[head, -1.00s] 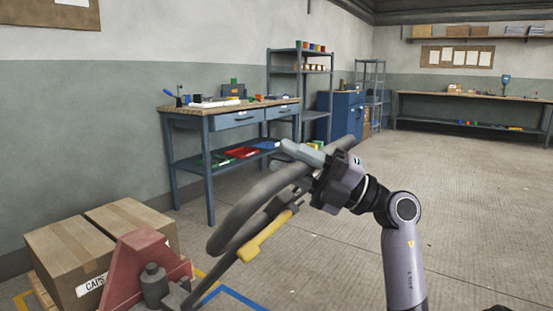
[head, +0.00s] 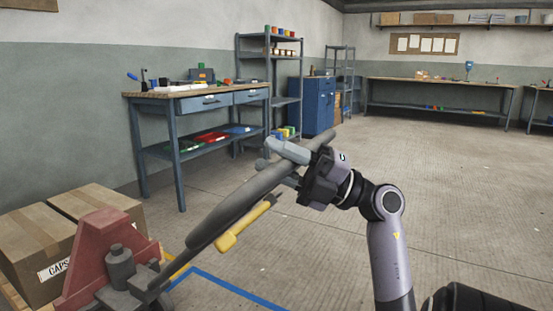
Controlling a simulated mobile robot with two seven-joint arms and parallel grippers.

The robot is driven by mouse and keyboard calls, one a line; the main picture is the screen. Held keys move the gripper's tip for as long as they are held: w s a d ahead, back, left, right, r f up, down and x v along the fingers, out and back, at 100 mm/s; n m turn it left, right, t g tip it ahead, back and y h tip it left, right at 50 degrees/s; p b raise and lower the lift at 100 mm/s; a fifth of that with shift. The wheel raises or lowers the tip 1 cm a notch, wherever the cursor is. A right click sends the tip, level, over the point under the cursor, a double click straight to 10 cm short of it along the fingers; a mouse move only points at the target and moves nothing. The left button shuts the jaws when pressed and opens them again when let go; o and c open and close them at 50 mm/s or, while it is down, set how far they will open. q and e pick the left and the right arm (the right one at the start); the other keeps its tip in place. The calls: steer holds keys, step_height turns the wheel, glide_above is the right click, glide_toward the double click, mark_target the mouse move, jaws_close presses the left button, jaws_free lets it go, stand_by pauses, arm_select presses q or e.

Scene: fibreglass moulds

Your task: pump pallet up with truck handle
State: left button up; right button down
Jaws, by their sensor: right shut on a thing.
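The pallet truck's grey loop handle (head: 232,205) slants up to the right from the red truck body (head: 98,258) at the lower left. A yellow lever (head: 243,227) hangs under the handle. My right gripper (head: 290,158) is shut on the upper part of the handle. Two cardboard boxes (head: 35,232) are stacked side by side behind the truck body, one with a label starting "CAPS". Only a small wooden corner of the pallet (head: 14,296) shows beneath them; its height off the floor cannot be told. My left gripper is not in view.
A workbench (head: 196,97) with blue drawers stands along the left wall. A shelf rack (head: 268,72) and blue cabinet (head: 312,105) are behind it. Blue tape (head: 225,284) marks the floor. The floor at the right is clear.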

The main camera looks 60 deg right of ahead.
steer(key=c, duration=0.9)
jaws_free()
steer(key=shift+o, duration=0.2)
steer(key=v, duration=0.7)
steer(key=shift+s+d, duration=0.1)
